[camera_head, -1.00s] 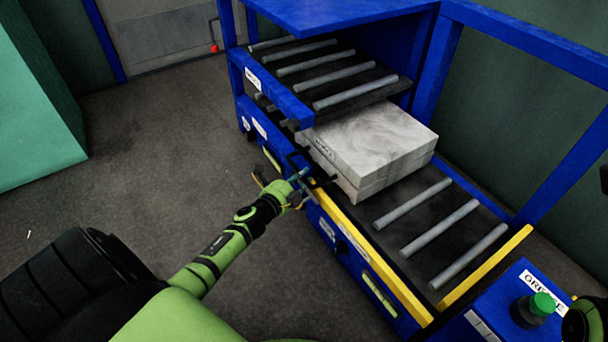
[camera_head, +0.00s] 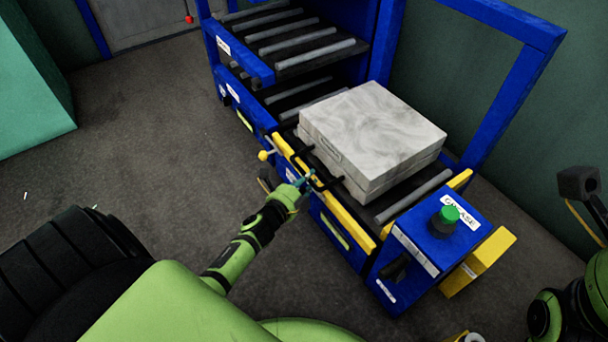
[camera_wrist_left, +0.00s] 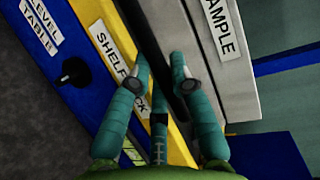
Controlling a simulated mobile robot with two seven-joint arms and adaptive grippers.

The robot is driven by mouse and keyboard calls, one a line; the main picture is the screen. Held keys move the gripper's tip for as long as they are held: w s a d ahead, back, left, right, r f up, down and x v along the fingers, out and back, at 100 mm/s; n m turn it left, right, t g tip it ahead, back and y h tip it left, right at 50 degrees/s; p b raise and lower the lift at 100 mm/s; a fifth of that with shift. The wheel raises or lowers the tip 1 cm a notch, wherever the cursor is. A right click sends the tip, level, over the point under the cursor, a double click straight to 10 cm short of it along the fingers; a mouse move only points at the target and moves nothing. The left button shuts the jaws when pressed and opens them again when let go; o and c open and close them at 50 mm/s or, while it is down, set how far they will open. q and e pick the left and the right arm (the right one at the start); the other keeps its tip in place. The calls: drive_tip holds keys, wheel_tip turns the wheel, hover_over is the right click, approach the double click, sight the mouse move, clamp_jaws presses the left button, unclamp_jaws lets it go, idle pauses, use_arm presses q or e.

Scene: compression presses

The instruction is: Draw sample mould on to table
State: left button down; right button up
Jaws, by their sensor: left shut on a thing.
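The sample mould (camera_head: 370,130) is a grey, marbled, two-layer block lying flat on the roller table (camera_head: 414,195). A black handle (camera_head: 329,181) sticks out from its near left side. My left gripper (camera_head: 303,184) is shut on this handle, beside the table's yellow edge. In the left wrist view, the fingers (camera_wrist_left: 184,86) stand on both sides of the dark handle bar (camera_wrist_left: 163,60). The mould's label there reads "AMPLE" (camera_wrist_left: 222,27), partly cut off.
The blue press frame (camera_head: 240,60) holds an upper roller shelf (camera_head: 290,45) behind the mould. A blue box with a green button (camera_head: 450,214) stands at the table's right end. A yellow-knobbed lever (camera_head: 263,155) juts out left.

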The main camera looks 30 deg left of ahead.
use_arm(q)
drive_tip(key=shift+w+d+r, duration=0.2)
drive_tip(key=shift+d, duration=0.3)
drive_tip(key=c, duration=1.1)
unclamp_jaws()
drive_tip(key=shift+f, duration=0.1)
drive_tip(key=shift+a, duration=0.1)
drive_tip(key=shift+s, duration=0.1)
drive_tip(key=shift+s+f, duration=0.1)
drive_tip(key=shift+s, duration=0.2)
drive_tip(key=s+r, duration=0.2)
drive_tip(key=s, duration=0.9)
